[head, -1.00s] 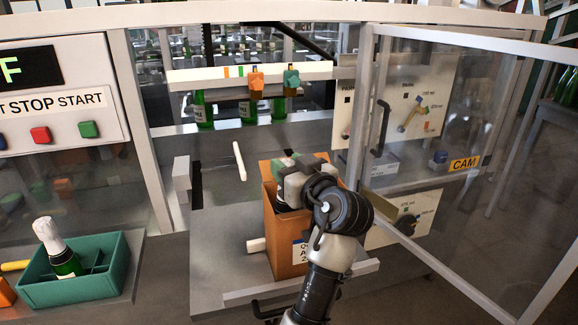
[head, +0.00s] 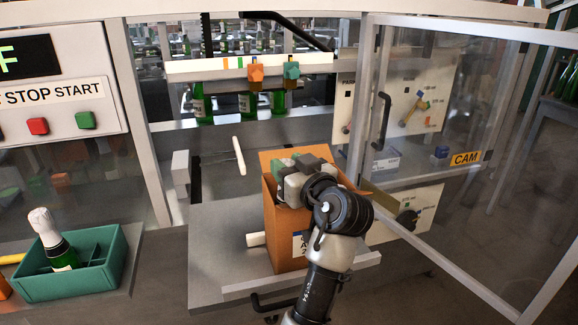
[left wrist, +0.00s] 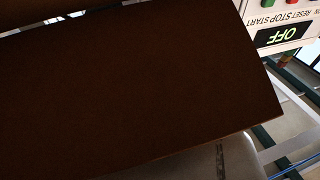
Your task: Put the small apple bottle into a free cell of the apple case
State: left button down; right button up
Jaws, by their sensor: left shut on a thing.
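The apple case (head: 284,243) appears to be the tall open cardboard box with a partly covered label, standing on a grey shelf in the head view. My left gripper (head: 292,180) is at its open top, pointing down and shut. What it holds, taken to be the small apple bottle, is hidden by the gripper and the case walls. Greenish parts show beside the jaws; I cannot tell what they are. The cells inside are hidden. In the left wrist view a dark brown surface (left wrist: 130,85) fills most of the picture, and the jaws are not seen. My right gripper is not in view.
A green tray (head: 122,272) at the left holds a white-foiled bottle (head: 50,238). Green bottles (head: 248,104) stand under a rail behind the case. A clear door (head: 450,110) stands open at the right. A white rod (head: 239,156) is behind the case.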

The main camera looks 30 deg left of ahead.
pick_arm(q)
jog(key=shift+f+b, duration=0.35)
jog(key=shift+f, duration=0.05)
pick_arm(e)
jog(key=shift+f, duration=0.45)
pick_arm(q)
jog(key=c, duration=0.6)
grip_release()
jog(key=shift+f, duration=0.1)
